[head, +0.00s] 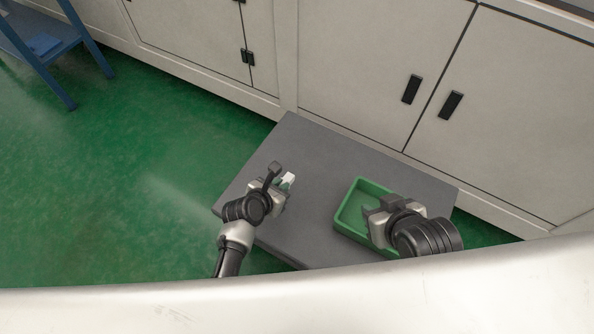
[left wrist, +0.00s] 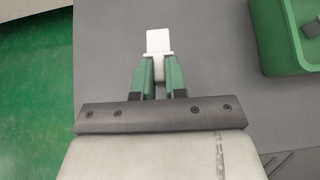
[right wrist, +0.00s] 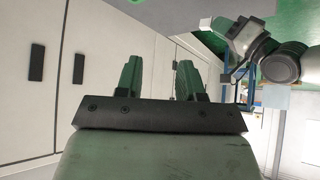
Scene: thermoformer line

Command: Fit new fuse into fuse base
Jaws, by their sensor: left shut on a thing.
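My left gripper (head: 281,178) is shut on a small white block, which looks like the fuse (left wrist: 158,41). The block sticks out beyond the green fingertips in the left wrist view. It also shows at the left gripper in the right wrist view (right wrist: 206,22). The left gripper is above the grey platform (head: 320,150). My right gripper (right wrist: 158,78) is open and empty, its green fingers apart. In the head view it is over the green tray (head: 346,207). I cannot make out a fuse base in any view.
A pale cabinet wall with shut doors (head: 370,60) and black handles (head: 411,89) runs along the back. A grey item (left wrist: 312,27) lies in the green tray. A blue frame (head: 50,70) stands far left. The green floor (head: 130,170) at left is clear.

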